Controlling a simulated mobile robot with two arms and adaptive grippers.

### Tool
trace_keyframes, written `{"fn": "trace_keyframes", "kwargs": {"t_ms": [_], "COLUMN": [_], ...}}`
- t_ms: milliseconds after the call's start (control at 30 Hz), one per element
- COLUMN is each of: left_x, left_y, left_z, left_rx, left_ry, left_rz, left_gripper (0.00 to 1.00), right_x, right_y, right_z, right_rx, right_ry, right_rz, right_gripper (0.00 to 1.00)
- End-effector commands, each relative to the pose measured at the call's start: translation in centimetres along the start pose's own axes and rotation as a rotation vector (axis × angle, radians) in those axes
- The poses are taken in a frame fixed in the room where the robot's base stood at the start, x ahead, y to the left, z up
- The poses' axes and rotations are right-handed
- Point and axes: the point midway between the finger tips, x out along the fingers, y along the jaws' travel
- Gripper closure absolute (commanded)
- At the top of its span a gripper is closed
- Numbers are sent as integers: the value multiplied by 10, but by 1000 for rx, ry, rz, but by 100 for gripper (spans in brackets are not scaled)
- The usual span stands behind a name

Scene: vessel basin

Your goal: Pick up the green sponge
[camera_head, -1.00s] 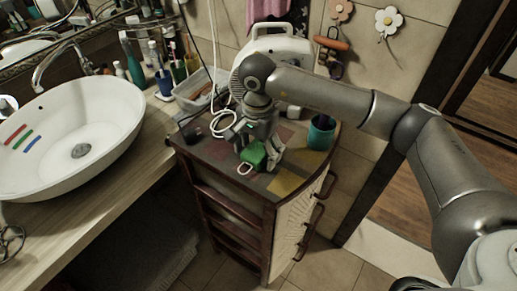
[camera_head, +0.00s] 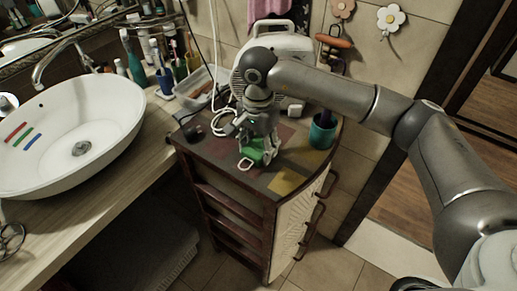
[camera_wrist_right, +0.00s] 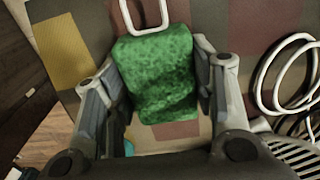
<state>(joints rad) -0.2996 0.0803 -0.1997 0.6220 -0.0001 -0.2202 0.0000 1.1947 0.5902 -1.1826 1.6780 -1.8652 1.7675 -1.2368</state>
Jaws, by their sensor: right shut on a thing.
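The green sponge (camera_head: 256,152) is at my right gripper (camera_head: 259,149), over the top of the small dark wooden cabinet. In the right wrist view the sponge (camera_wrist_right: 158,72) sits between the two fingers (camera_wrist_right: 155,90), which are closed against its sides. A white loop (camera_wrist_right: 147,14) shows at the sponge's far end in that view. I cannot tell for sure whether the sponge is touching the cabinet top. My left gripper is not in view.
The cabinet top (camera_head: 215,150) also holds a teal cup (camera_head: 322,131) at the right, a white fan-like appliance (camera_head: 285,52) behind, and a coiled white cable (camera_wrist_right: 285,75). A white basin (camera_head: 75,120) stands on the counter at left.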

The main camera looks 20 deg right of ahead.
Motion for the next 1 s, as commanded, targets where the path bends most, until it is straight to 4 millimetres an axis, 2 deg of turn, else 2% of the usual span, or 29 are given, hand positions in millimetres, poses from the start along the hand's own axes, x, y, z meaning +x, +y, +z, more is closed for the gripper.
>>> {"fn": "trace_keyframes", "kwargs": {"t_ms": [133, 400, 700, 1000], "left_x": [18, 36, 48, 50], "left_y": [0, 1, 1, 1], "left_z": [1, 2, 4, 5], "left_rx": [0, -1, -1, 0], "left_ry": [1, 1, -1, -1], "left_rz": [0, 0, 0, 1], "left_gripper": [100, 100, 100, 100], "right_x": [-20, -82, -110, -120], "right_y": [-1, 48, 102, 120], "right_z": [-1, 29, 61, 73], "right_rx": [0, -3, 0, 1], "right_ry": [5, 6, 6, 1], "right_rz": [-8, -6, -4, -1], "right_gripper": [68, 68, 68, 68]}}
